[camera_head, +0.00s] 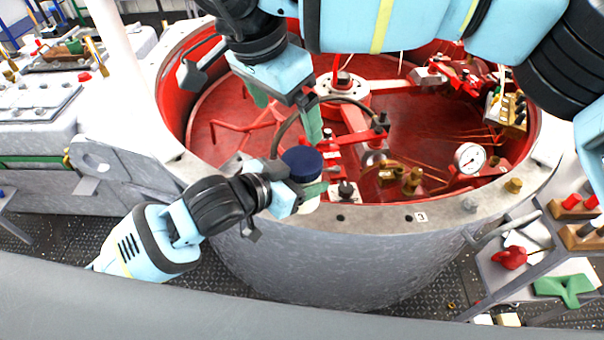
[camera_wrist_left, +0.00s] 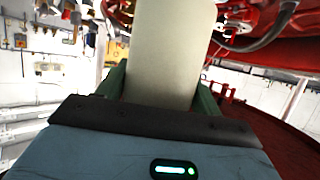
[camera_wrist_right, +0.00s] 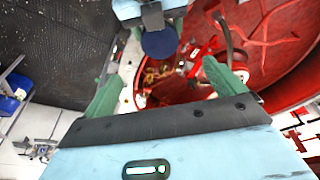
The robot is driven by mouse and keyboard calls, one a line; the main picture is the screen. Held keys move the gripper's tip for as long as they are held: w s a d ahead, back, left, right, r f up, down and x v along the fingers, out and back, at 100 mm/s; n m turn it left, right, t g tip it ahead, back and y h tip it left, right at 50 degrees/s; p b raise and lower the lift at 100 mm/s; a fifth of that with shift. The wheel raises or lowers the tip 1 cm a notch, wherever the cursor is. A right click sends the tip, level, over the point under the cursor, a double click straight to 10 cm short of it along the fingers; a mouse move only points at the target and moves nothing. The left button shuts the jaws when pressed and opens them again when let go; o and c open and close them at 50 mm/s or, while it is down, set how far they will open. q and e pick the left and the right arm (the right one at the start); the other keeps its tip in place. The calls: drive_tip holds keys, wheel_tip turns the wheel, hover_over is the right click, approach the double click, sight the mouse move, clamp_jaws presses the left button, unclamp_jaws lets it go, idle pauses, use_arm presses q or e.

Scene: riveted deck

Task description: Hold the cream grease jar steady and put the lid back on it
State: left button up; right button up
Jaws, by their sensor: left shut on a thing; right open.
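My left gripper (camera_head: 299,184) is shut on the cream grease jar (camera_wrist_left: 165,50), which fills the space between its green fingers in the left wrist view. In the head view only a small pale part of the jar (camera_head: 309,206) shows below the fingers. The dark blue round lid (camera_head: 302,162) sits at the jar's top; whether it is fully seated cannot be told. My right gripper (camera_head: 288,120) is open and empty above the lid. In the right wrist view the lid (camera_wrist_right: 160,43) lies beyond and between its open fingertips, apart from them.
The jar is held by the pale rim (camera_head: 380,217) of a big round red-lined vessel. A dark curved hose or handle (camera_head: 290,120) stands close behind the lid. A pressure gauge (camera_head: 468,157) and brass fittings lie right. A side shelf (camera_head: 507,278) holds red and green parts.

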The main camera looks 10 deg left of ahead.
sight(302, 159)
drive_tip(key=x, duration=1.2)
drive_tip(key=shift+s, duration=0.1)
drive_tip(key=shift+c, duration=0.2)
drive_tip(key=c, duration=1.1)
drive_tip(key=shift+m, duration=0.9)
drive_tip(key=o, duration=1.1)
drive_tip(key=shift+g, duration=0.3)
drive_tip(key=shift+o, duration=0.2)
drive_tip(key=v, duration=1.2)
